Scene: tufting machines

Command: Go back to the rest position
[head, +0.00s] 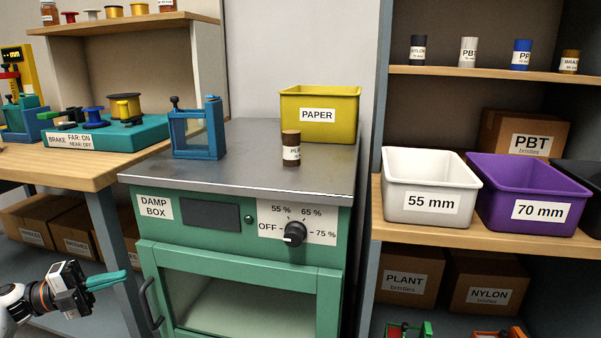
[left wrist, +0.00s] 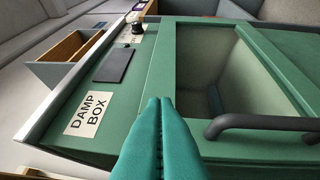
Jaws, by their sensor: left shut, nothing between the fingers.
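My left gripper (head: 106,280) is at the lower left of the head view, with its teal fingers pointing right. It is shut and empty, to the left of the green damp box (head: 245,260) and near its dark door handle (head: 152,303). In the left wrist view the closed fingertips (left wrist: 160,103) show in front of the damp box front (left wrist: 120,95), with the handle (left wrist: 262,124) to their right. I cannot tell whether they touch anything. My right gripper is not in view.
A brown bottle (head: 291,148), a blue frame (head: 197,130) and a yellow PAPER bin (head: 320,100) stand on the damp box. A wooden bench (head: 100,168) is at left. At right, a shelf holds a white bin (head: 430,185) and a purple bin (head: 530,195). The dial (head: 295,233) is on the front.

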